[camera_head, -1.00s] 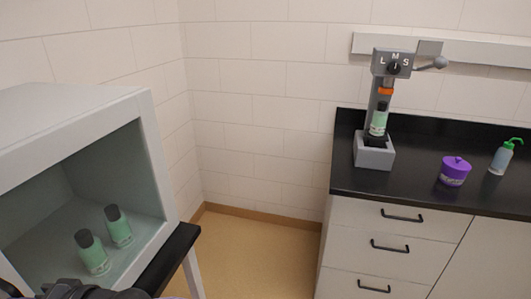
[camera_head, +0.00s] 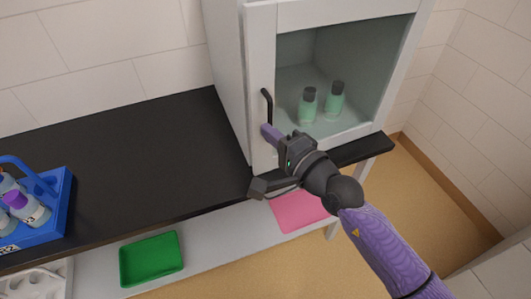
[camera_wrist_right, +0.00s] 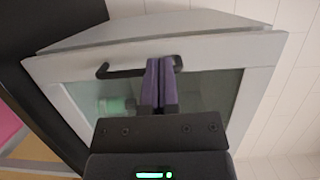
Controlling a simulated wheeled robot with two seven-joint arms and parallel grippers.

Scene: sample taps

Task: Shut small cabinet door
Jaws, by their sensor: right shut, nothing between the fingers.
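The small white cabinet (camera_head: 225,65) stands on the black counter. Its glass door has a white frame (camera_head: 262,65) and a black bar handle (camera_head: 267,104) on the left side. The door lies at or close to the cabinet front; I cannot tell whether a small gap remains. My right gripper (camera_head: 270,134) is shut and empty, its purple fingers at the door frame by the handle's lower end. In the right wrist view the fingers (camera_wrist_right: 160,82) overlap the handle (camera_wrist_right: 125,71); contact is unclear. My left gripper is out of view.
Two green bottles with dark caps (camera_head: 308,108) stand inside the cabinet. A blue rack with bottles (camera_head: 55,205) is on the counter at left. A green tray (camera_head: 150,259) and a pink mat (camera_head: 298,213) lie on the shelf below. The counter middle is clear.

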